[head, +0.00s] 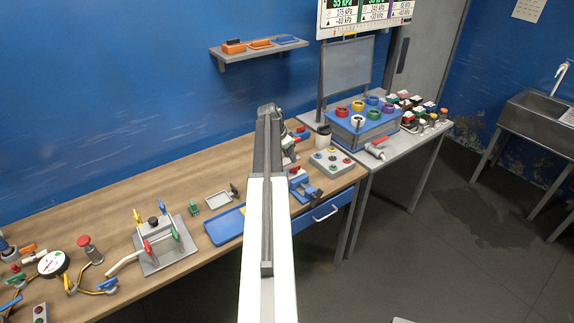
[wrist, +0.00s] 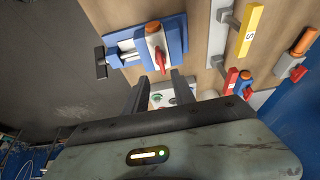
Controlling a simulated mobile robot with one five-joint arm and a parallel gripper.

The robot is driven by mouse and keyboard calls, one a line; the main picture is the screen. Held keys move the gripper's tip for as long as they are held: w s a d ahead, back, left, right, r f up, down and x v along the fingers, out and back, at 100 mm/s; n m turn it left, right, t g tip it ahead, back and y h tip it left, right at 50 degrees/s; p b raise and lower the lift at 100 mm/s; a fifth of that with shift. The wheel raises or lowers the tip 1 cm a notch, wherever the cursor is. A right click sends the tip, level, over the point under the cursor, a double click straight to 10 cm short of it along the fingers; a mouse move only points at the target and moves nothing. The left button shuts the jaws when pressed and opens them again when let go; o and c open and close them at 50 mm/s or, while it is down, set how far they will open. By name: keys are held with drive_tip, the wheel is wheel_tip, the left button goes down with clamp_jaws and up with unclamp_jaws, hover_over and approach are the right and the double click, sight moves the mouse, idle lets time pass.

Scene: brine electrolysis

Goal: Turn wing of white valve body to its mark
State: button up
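In the wrist view a white valve body (wrist: 156,47) with an orange cap sits in a blue clamp (wrist: 175,35). Its red wing (wrist: 162,64) points down the picture. My gripper (wrist: 159,88) is open, its two dark fingers apart with nothing held between them. The wing lies beyond the fingertips, roughly in line with the gap; whether they touch cannot be told. The mark on the body is too small to make out.
A yellow bar (wrist: 249,31) on a grey bracket and another valve with an orange end (wrist: 303,41) lie to the right in the wrist view. A grey button box (head: 332,161) stands near the clamp. A blue tray (head: 225,226) lies left of my arm.

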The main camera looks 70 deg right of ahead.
sight(295, 169)
drive_tip(key=b+x, duration=0.6)
drive_tip(key=x, duration=0.1)
drive_tip(key=shift+w+a+f+b, duration=0.2)
drive_tip(key=shift+w+f+b, duration=0.05)
drive_tip(key=shift+w+b, duration=0.15)
drive_tip(key=shift+s+d+f, duration=0.15)
drive_tip(key=shift+s+f, duration=0.05)
drive_tip(key=shift+f, duration=0.05)
drive_tip(key=shift+r, duration=0.1)
clamp_jaws()
